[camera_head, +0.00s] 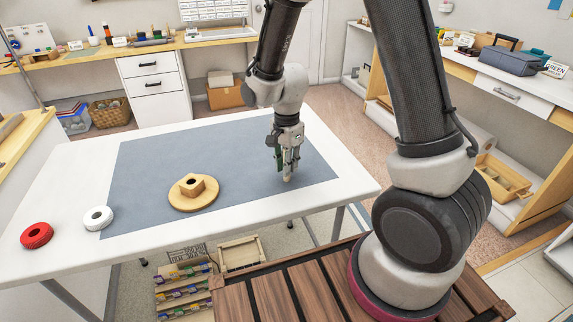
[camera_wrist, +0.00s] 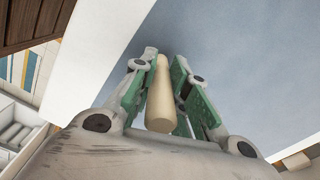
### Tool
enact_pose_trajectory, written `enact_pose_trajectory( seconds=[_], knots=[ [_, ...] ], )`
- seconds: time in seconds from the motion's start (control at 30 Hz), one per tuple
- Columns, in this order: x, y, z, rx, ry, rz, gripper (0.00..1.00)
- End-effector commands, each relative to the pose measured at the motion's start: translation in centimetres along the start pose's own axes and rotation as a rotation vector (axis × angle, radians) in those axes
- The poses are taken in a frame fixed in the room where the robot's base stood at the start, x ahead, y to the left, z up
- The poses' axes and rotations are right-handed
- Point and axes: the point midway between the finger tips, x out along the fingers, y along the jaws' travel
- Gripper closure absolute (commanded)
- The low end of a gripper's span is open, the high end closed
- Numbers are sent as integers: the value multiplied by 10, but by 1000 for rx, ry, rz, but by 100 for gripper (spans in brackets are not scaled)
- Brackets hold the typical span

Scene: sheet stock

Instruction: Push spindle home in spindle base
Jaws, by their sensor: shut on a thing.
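The spindle (camera_wrist: 160,100) is a pale wooden rod. In the wrist view it lies between the green-padded fingers of my gripper (camera_wrist: 165,75), which is shut on it. In the head view my gripper (camera_head: 286,165) points down over the right part of the grey mat, and only a small pale end of the rod shows below the fingers. The spindle base (camera_head: 194,193) is a round wooden disc with a raised block and a dark hole in its top. It rests on the mat, to the left of my gripper and apart from it.
A white ring (camera_head: 97,218) lies at the mat's left front corner, and a red ring (camera_head: 36,235) lies on the white table (camera_head: 70,186) further left. The grey mat (camera_head: 150,160) is clear between the base and my gripper. A box of bottles stands below the table.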

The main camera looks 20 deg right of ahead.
Motion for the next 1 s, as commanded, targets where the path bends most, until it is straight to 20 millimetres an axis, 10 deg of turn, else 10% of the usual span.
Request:
enact_pose_trajectory(
  seconds=[1.0],
  knots=[
    [-32, -1, 0, 0, 0, -2, 100]
  ],
)
